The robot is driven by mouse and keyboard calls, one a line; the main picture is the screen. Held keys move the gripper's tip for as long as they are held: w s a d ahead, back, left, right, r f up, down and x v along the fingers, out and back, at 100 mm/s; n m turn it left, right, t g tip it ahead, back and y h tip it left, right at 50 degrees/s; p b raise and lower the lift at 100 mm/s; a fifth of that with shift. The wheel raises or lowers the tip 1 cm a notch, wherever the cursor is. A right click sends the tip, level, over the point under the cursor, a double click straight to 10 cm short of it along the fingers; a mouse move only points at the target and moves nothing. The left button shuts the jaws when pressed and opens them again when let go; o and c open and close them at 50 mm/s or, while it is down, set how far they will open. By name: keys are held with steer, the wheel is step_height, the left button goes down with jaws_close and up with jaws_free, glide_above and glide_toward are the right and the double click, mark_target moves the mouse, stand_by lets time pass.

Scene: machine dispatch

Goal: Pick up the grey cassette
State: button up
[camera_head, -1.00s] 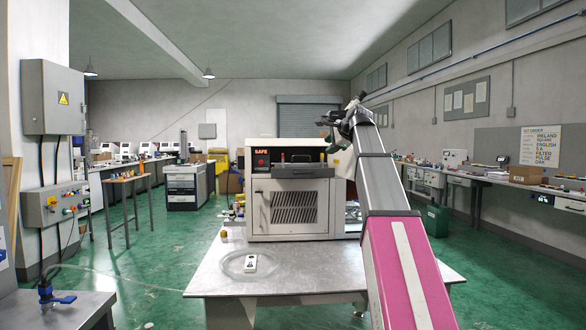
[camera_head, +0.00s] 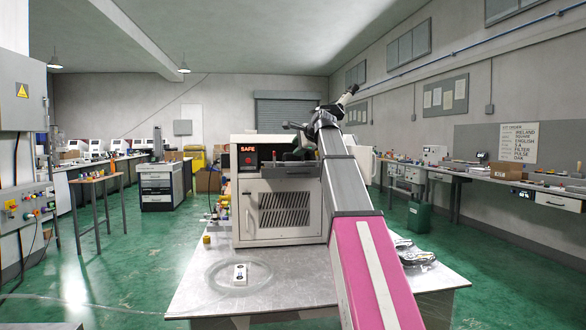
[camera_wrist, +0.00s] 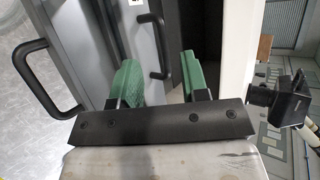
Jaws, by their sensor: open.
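No thing in these frames can be made out for sure as the grey cassette. A small pale block with dark marks (camera_head: 240,274) lies on the front left of the metal table, inside a faint ring. The cream machine (camera_head: 280,210) with a "SAFE" display stands behind it. My gripper (camera_head: 322,118) is raised near the machine's upper right, and my arm hides part of that side. In the wrist view my gripper (camera_wrist: 160,84) is open, its green fingertips apart. A black handle (camera_wrist: 157,47) on a grey surface appears between and beyond them.
The metal table (camera_head: 205,290) has bare room around the pale block. A larger black handle (camera_wrist: 42,82) is at left in the wrist view. A bench (camera_head: 465,177) runs along the right wall; open green floor lies at left.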

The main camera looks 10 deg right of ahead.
mark_target(283, 164)
steer(key=shift+x, duration=2.65)
steer(key=shift+r, duration=0.2)
jaws_close()
